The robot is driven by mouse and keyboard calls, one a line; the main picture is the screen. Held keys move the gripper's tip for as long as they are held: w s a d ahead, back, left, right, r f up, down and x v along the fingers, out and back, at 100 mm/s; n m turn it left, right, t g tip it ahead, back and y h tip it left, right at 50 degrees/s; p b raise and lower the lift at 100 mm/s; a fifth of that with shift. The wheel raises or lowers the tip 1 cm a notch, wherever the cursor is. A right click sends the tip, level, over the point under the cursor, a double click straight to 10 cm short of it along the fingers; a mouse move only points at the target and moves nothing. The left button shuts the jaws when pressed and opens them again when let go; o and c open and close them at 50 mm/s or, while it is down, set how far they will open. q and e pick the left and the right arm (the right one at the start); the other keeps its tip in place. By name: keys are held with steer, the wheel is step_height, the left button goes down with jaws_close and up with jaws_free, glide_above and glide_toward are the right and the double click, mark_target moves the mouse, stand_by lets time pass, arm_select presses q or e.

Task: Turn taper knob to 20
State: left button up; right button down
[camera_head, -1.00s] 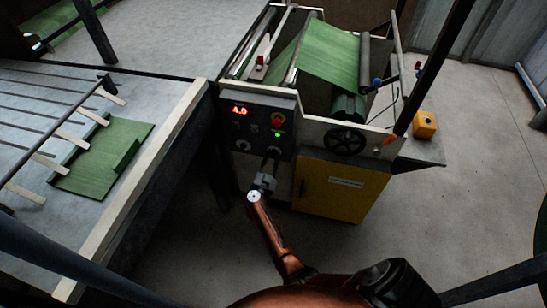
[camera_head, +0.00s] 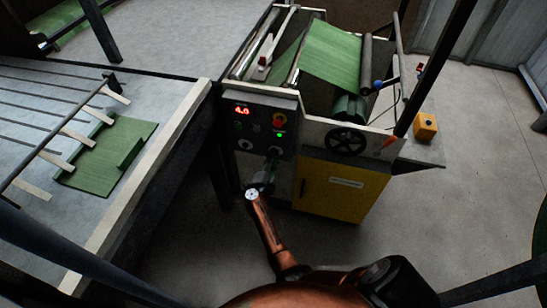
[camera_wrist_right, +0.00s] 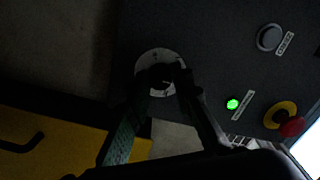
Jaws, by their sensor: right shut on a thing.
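My left gripper is not in view.
A red emergency button (camera_head: 279,119) and a lit green lamp (camera_head: 280,135) sit above the held knob. A black handwheel (camera_head: 345,139) is to the right, above a yellow cabinet (camera_head: 340,190). A slatted table (camera_head: 180,150) stands on the left.

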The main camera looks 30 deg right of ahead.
stand_by(0.5)
steer(key=c, duration=1.7)
jaws_free()
